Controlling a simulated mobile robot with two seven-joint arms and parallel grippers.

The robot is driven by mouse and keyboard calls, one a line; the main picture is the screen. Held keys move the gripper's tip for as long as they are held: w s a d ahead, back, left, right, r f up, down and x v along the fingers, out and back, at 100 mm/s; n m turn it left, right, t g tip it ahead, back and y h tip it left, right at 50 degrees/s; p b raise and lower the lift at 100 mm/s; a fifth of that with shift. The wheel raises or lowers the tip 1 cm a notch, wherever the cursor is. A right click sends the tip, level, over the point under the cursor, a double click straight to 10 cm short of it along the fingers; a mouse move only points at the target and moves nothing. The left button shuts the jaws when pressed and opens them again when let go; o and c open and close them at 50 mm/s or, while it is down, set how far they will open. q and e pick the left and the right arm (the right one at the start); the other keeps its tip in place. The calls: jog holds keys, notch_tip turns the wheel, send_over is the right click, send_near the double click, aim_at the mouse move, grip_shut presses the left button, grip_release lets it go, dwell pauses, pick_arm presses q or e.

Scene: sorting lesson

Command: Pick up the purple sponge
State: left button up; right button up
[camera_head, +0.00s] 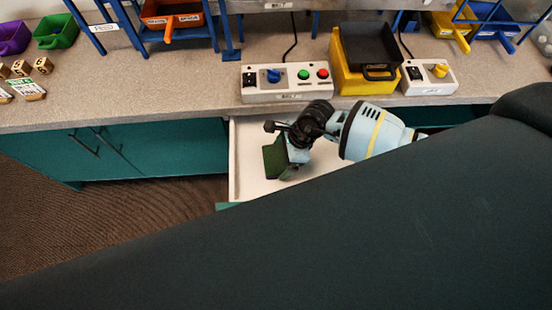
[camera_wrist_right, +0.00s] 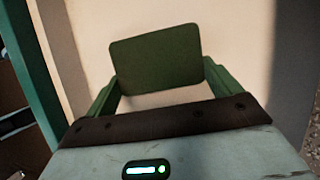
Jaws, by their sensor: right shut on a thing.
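No purple sponge shows in either view. My right gripper (camera_head: 284,156) is over the open white drawer (camera_head: 246,172) under the counter. It is shut on a dark green, flat rectangular block (camera_wrist_right: 155,55), which also shows in the head view (camera_head: 272,161). In the right wrist view the two green fingers hold the block at its left and right sides, above the pale drawer floor. I cannot tell how high above the floor it is. My left gripper is out of view.
Above the drawer, the counter (camera_head: 180,93) bears a button box (camera_head: 287,95), a yellow bin (camera_head: 350,82) with a black tray (camera_head: 372,50), and a knob box (camera_head: 429,90). Purple (camera_head: 14,38) and green (camera_head: 56,31) bins stand at far left. A large dark surface covers the lower view.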

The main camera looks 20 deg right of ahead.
aim_at(282, 158)
notch_tip(282, 158, up, 10)
jog(key=p, duration=0.1)
dwell(0.4)
